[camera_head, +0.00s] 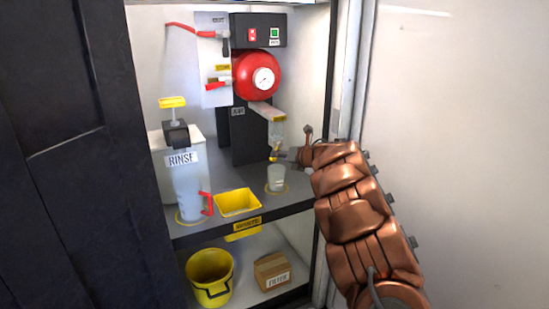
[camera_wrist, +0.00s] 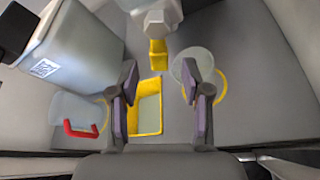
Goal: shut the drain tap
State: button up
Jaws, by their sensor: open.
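The drain tap seems to be the small yellow handle (camera_head: 274,153) below the clear tube (camera_head: 279,132) under the red tank (camera_head: 258,74). In the wrist view a yellow handle (camera_wrist: 157,52) hangs below a pale fitting (camera_wrist: 157,14), ahead of and between my fingertips. My gripper (camera_head: 290,152) is beside the handle at its right in the head view, partly covering that area. In the wrist view my gripper (camera_wrist: 159,82) is open with nothing between its fingers. Contact with the handle cannot be told, nor can the tap's setting.
A clear cup (camera_head: 277,183) stands on a yellow ring below the tube. A yellow tray (camera_head: 237,202), a red-handled jug (camera_head: 190,200) and the RINSE container (camera_head: 165,150) are left. A red lever (camera_head: 217,85) is above. The cabinet's right frame (camera_head: 345,90) is close to my arm.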

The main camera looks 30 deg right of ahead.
aim_at(275, 160)
jog(key=shift+x, duration=2.4)
grip_shut()
